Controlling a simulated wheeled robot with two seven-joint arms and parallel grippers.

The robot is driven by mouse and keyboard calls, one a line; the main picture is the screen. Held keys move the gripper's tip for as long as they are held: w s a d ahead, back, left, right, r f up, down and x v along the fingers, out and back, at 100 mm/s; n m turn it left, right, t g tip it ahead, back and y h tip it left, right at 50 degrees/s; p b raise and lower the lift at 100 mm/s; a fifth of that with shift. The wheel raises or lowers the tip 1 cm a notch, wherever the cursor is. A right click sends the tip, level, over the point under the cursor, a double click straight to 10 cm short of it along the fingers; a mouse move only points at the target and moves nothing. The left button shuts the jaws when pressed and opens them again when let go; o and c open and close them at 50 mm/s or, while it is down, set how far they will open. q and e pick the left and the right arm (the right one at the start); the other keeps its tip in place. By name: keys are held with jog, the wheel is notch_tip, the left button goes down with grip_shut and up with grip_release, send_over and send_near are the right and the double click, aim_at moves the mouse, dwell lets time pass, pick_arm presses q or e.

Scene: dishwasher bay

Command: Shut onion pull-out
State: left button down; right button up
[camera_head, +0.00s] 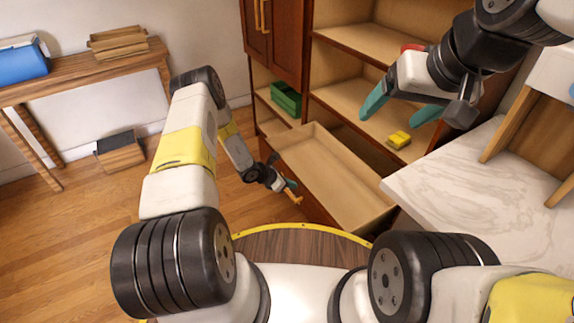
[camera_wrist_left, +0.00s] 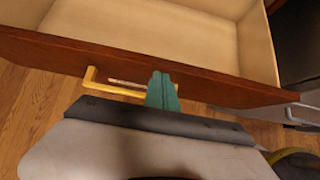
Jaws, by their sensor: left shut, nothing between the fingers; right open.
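The pull-out (camera_head: 335,178) is a wide wooden drawer, open and empty inside, low in the brown cabinet. No onion shows in it. It also shows in the left wrist view (camera_wrist_left: 165,30), with a dark red-brown front (camera_wrist_left: 50,52) and a yellow bar handle (camera_wrist_left: 105,87). My left gripper (camera_head: 290,187) is at the drawer front by the handle. In the left wrist view its teal fingers (camera_wrist_left: 162,88) are shut with nothing between them, overlapping the handle; contact cannot be told. My right gripper (camera_head: 400,108) is open and empty, raised in front of the shelves.
Cabinet shelves above the drawer hold a green box (camera_head: 286,98) and a yellow item (camera_head: 398,139). A white marble counter (camera_head: 480,175) is close on the drawer's right. A wooden table (camera_head: 80,68) stands at the left wall. Wood floor at left is mostly clear.

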pick_arm(q)
jog(key=shift+w+d, duration=0.15)
jog(key=shift+d, duration=0.05)
jog(key=shift+d, duration=0.1)
